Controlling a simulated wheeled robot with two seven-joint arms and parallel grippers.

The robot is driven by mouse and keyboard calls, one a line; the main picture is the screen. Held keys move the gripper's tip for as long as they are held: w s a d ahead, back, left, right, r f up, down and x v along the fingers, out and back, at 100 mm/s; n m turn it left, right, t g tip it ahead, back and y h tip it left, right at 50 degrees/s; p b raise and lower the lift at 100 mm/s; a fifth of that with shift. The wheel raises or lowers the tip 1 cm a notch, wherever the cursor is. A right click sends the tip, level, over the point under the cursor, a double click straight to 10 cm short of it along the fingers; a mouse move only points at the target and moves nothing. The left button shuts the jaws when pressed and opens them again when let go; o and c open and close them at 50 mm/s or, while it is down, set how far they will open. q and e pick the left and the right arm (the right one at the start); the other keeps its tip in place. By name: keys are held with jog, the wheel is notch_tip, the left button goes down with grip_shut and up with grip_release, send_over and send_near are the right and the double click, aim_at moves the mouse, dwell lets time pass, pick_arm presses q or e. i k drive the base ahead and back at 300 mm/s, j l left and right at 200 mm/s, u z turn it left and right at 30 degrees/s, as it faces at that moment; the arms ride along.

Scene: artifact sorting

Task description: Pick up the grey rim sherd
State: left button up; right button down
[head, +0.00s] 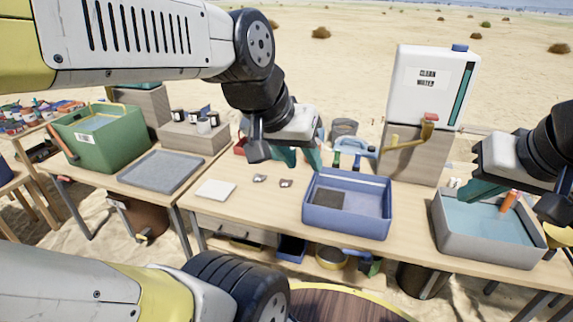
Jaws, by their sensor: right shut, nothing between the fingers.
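Two small grey-brown sherds lie apart on the table between the white square and the blue tub: a left sherd (260,178) and a right sherd (286,183). I cannot tell from this view which is the grey rim sherd. My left gripper (299,158) is above the table, behind and slightly right of the sherds in the picture. Its teal fingers look spread, with nothing visible between them. My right gripper (482,190) is at the right, near the left end of the grey basin, shut and empty, away from the sherds.
A blue tub (346,222) with a dark mesh patch stands right of the sherds. A grey basin of water (489,253) holds an orange-handled item. A white square (216,190) and a grey tray (160,171) lie left. A clean-water tank (432,87) stands behind.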

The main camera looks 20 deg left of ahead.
aim_at(258, 178)
jog(key=j+u, duration=0.1)
jog(key=u, duration=0.3)
jog(key=i+u, duration=0.1)
jog(key=u, duration=0.3)
jog(key=i+u, duration=0.1)
jog(key=u, duration=0.3)
jog(key=i+j, duration=0.15)
jog(key=i, duration=0.4)
jog(key=i+j, duration=0.2)
jog(key=i, duration=0.35)
